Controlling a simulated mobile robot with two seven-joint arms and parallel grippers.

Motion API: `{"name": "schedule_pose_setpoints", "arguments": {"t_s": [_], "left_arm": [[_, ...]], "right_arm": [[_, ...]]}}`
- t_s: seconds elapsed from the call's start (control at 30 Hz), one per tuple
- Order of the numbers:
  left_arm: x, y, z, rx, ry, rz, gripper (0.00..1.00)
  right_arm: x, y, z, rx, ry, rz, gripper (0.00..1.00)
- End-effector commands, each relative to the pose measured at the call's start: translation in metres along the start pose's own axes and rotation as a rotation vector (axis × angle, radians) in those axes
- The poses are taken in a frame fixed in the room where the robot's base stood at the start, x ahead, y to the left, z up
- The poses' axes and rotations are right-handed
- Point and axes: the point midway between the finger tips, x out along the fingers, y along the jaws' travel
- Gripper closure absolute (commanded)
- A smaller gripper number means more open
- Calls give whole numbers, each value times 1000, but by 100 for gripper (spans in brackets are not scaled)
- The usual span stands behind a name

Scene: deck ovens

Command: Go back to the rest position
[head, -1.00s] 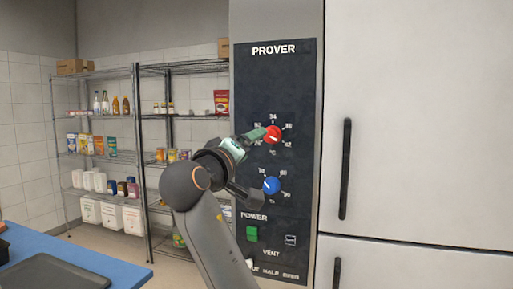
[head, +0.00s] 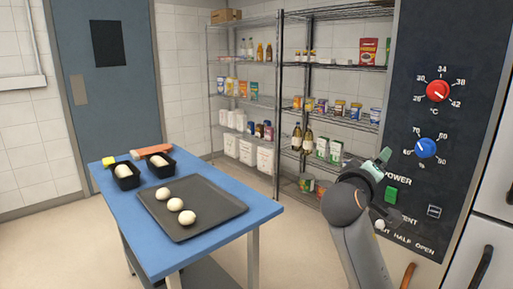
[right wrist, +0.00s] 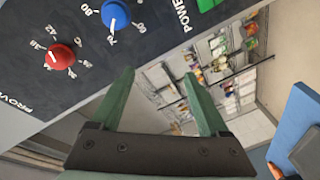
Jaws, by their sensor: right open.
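My right gripper (head: 380,160) is open and empty in front of the lower part of the dark prover panel (head: 455,50) in the head view. It is clear of the red temperature knob (head: 437,91) and the blue humidity knob (head: 426,148). In the right wrist view the green fingers (right wrist: 160,75) are spread with nothing between them. The red knob (right wrist: 60,56) and the blue knob (right wrist: 116,15) lie beyond them at upper left. The green power button (head: 390,194) is just right of my wrist. My left gripper is not in view.
A blue table (head: 150,231) at left bears a dark tray (head: 216,226) with three dough balls and two loaf tins (head: 126,182). Wire shelves (head: 279,100) with groceries stand at the back, beside a grey door (head: 115,90). Open floor lies between table and prover.

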Motion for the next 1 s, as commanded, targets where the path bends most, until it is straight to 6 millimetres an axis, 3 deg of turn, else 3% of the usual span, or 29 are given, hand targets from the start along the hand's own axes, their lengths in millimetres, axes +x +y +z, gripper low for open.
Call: {"name": "schedule_pose_setpoints", "arguments": {"t_s": [0.03,0.1,0.27,0.4,0.5,0.7,0.9,1.0], "left_arm": [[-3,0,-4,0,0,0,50],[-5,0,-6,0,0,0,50],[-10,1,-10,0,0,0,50],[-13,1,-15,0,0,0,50],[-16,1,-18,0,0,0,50],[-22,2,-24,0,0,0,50],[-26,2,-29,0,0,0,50],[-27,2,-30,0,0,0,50]], "right_arm": [[2,-35,17,-13,13,-67,21],[0,-79,38,-13,39,-156,21],[-22,-172,96,18,74,-365,21],[-60,-238,153,77,76,-542,21],[-96,-275,196,139,59,-662,21],[-182,-321,279,298,-19,-873,21],[-262,-330,344,470,-132,-1010,21],[-288,-328,363,531,-176,-1043,21]]}}
